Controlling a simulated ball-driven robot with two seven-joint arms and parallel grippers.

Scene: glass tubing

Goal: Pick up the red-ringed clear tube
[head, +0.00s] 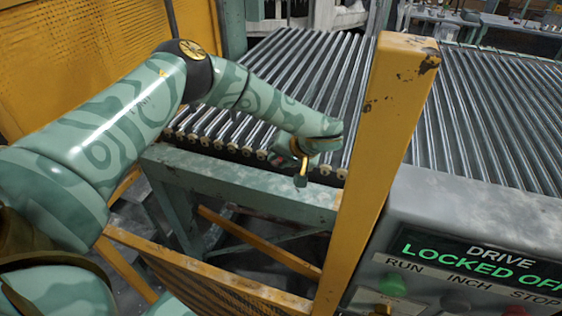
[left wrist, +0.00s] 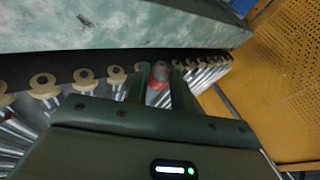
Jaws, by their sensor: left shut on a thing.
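My left gripper (head: 300,178) is at the near edge of the roller conveyor in the head view, just left of a yellow post. In the left wrist view its two fingers (left wrist: 158,88) are shut on the red-ringed clear tube (left wrist: 158,76). The tube's end shows between the fingers as a pinkish-red and greyish piece; the rest of it is hidden. In the head view the tube cannot be made out clearly. My right gripper is not in view.
The yellow post (head: 385,150) stands close to the right of my left gripper. The conveyor rollers (head: 310,75) lie behind it, and a green steel rail (head: 240,190) runs along the front. A drive panel (head: 470,255) reading "LOCKED OFF" is at right.

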